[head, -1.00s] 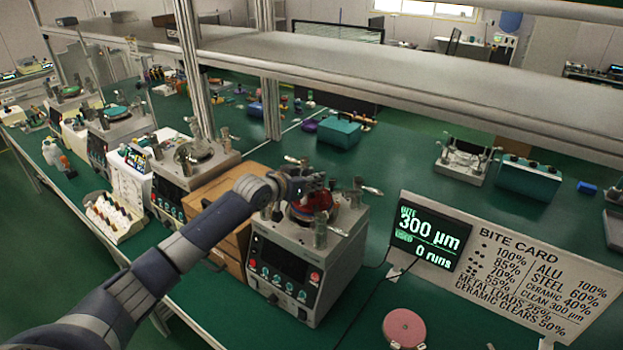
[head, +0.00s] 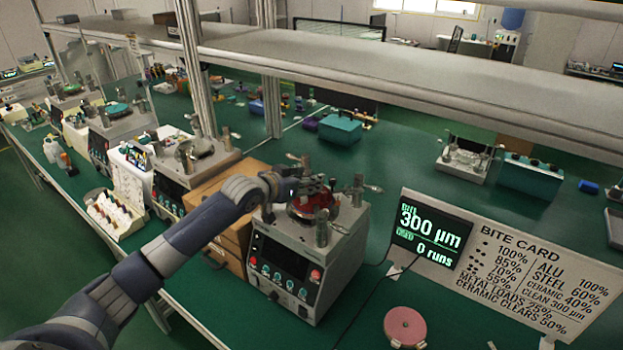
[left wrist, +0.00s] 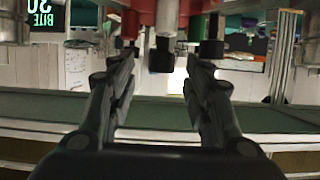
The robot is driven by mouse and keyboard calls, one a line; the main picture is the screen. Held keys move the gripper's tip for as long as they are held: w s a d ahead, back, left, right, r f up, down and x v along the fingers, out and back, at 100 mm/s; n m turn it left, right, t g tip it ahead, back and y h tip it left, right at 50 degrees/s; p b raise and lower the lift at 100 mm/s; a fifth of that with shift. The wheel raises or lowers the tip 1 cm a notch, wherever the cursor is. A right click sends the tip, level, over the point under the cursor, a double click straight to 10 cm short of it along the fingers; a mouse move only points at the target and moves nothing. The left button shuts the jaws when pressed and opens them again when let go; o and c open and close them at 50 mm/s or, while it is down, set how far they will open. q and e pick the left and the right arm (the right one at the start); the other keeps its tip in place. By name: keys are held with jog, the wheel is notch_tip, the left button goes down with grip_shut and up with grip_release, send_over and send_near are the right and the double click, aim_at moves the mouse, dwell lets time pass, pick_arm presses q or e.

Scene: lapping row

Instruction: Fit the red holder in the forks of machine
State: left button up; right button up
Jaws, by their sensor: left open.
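The red holder (head: 308,206) is on the round plate on top of the near grey lapping machine (head: 305,258), among its upright metal fork posts (head: 322,228). My left gripper (head: 300,188) is just above and to the left of the holder, and the arm partly hides it. In the left wrist view, both fingers (left wrist: 158,88) are spread with nothing between them. Red and dark parts (left wrist: 175,12), which look like the holder, are just beyond the fingertips. I cannot tell how the holder is seated in the forks. My right gripper is not in view.
The display (head: 428,237) and bite card (head: 515,272) stand right of the machine. A pink disc (head: 405,327) lies on the green bench in front. A wooden drawer box (head: 222,225) and another lapping machine (head: 185,178) stand to the left. A shelf (head: 400,88) spans above the bench.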

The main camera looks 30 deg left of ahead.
pick_arm(q)
jog(key=shift+v, duration=2.15)
